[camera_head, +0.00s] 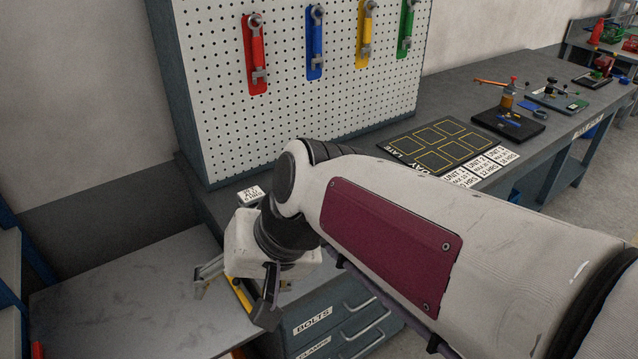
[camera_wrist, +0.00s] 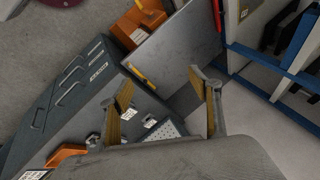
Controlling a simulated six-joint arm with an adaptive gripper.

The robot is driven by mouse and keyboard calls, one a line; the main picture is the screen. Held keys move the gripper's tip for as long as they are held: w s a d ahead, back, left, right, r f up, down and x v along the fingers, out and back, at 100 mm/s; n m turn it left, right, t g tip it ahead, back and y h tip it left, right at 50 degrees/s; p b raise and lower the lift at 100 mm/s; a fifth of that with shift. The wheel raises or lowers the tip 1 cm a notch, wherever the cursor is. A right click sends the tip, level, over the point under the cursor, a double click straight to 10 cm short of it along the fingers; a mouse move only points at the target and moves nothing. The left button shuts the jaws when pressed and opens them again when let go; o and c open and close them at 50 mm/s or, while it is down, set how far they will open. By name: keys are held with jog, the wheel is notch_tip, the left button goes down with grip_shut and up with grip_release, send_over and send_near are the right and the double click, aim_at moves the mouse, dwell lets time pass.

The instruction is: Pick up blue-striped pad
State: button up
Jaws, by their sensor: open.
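I cannot make out a blue-striped pad with certainty in either view. A black mat (camera_head: 508,123) with small blue pieces and an orange-brown bottle lies far along the bench, too small to tell its markings. My gripper (camera_head: 238,290) hangs at lower left in the head view, in front of the bench drawers and beside a grey tabletop. In the wrist view my gripper (camera_wrist: 166,88) is open, its two yellow-faced fingers wide apart with nothing between them. It is far from the black mat. My arm hides part of the bench.
A pegboard (camera_head: 330,120) with red, blue, yellow and green tool holders stands behind the bench. A yellow-marked black board (camera_head: 440,140) and white label cards (camera_head: 478,167) lie on the bench. Orange boxes (camera_wrist: 138,25) show in the wrist view.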

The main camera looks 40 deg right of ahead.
jog(key=w+d+f+m+t+y, duration=0.15)
jog(key=w+d+m, duration=0.3)
jog(key=w, duration=0.55)
jog(key=w+d+m+t, duration=0.25)
jog(key=w+m, duration=0.35)
jog(key=w, duration=0.4)
jog(key=w+d+f+m+t+y, duration=0.1)
jog(key=w+d+m, duration=0.4)
jog(key=w, duration=0.4)
jog(key=w+d+f+m+t+h, duration=0.1)
jog(key=w+d+f+m+t, duration=0.1)
jog(key=w+d+f+m, duration=0.4)
jog(key=w+d+f+m+t+h, duration=0.1)
jog(key=w+d+f+m+h, duration=0.2)
jog(key=d, duration=0.6)
jog(key=d+f+m+h, duration=0.1)
jog(key=d+f+m, duration=0.1)
jog(key=d, duration=0.3)
jog(key=d+f+m+h, duration=0.1)
jog(key=d+f+m, duration=0.2)
jog(key=d+f, duration=0.2)
jog(key=s+d+f+m+h, duration=0.1)
jog(key=d+f+m, duration=0.2)
jog(key=d+f, duration=0.1)
jog(key=shift+s+d+m+h, duration=0.1)
jog(key=shift+d+m+h, duration=0.15)
jog(key=shift+d, duration=0.35)
jog(key=shift+x, duration=1.25)
